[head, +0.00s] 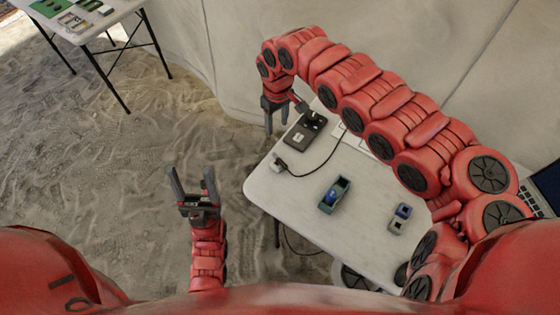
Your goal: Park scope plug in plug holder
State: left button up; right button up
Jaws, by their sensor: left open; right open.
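A flat black device (305,132), possibly the scope, lies at the table's far left corner. My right gripper (277,129) is open and empty, pointing down just left of the device. My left gripper (191,170) is open and empty over the sandy floor, left of the table. I cannot tell plug and holder apart.
A laptop (545,187) is at the far right. Another table (108,15) with small items stands at the upper left. My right arm spans the table's far side.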

notch_tip(320, 180, down, 3)
jog(key=b, duration=0.2)
jog(key=p, duration=0.3)
send_over(280, 160)
jog(key=f, duration=0.9)
jog(key=shift+w+f, duration=0.25)
jog(key=shift+f, duration=0.05)
jog(key=f, duration=0.1)
jog(key=f+p, duration=0.1)
jog(key=f, duration=0.2)
jog(key=shift+s+a+f, duration=0.1)
jog(key=shift+s+f, duration=0.15)
jog(key=shift+s, duration=0.05)
jog(key=shift+f, duration=0.45)
grip_shut()
